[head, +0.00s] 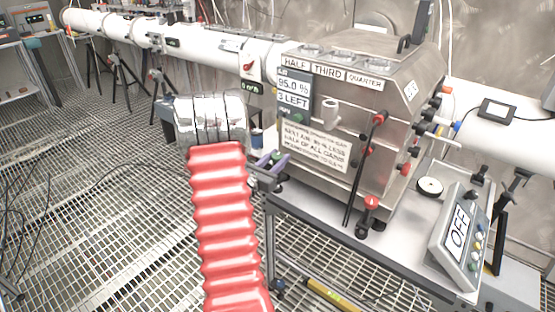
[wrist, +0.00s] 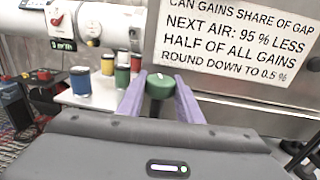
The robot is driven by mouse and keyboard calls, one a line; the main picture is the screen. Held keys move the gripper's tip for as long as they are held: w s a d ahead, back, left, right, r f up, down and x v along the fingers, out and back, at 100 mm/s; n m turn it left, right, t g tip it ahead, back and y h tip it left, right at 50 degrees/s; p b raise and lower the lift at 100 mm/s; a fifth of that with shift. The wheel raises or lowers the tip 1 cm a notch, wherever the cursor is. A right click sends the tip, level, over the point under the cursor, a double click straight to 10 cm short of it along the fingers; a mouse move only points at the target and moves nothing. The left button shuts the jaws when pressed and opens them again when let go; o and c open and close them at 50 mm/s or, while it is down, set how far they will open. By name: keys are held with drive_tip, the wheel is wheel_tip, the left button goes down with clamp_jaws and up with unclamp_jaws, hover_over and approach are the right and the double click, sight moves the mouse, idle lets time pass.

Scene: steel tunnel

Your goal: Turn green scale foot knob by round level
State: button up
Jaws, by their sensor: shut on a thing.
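The green knob (wrist: 160,86) stands upright at the near edge of the bench, with a pale mark on its top. My gripper (wrist: 158,100) has its two purple fingers shut on it, one on each side. A white round disc with a dark centre (head: 430,187) lies on the bench right of the box. It may be the round level; I cannot see a bubble. A red foot knob (head: 371,203) stands at the box's right front.
The steel box (head: 385,130) with printed signs rises close behind my gripper. Small coloured cans, one blue (wrist: 80,80), stand left of the fingers. Grated floor (head: 120,210) lies open at left.

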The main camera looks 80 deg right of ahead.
drive_tip(key=shift+w+r+t, duration=0.1)
drive_tip(key=shift+t, duration=0.4)
drive_tip(key=o, duration=1)
drive_tip(key=shift+o, duration=0.2)
drive_tip(key=v, duration=1.3)
drive_tip(key=shift+a+f, duration=0.2)
drive_tip(key=shift+a, duration=0.1)
drive_tip(key=shift+w, duration=0.15)
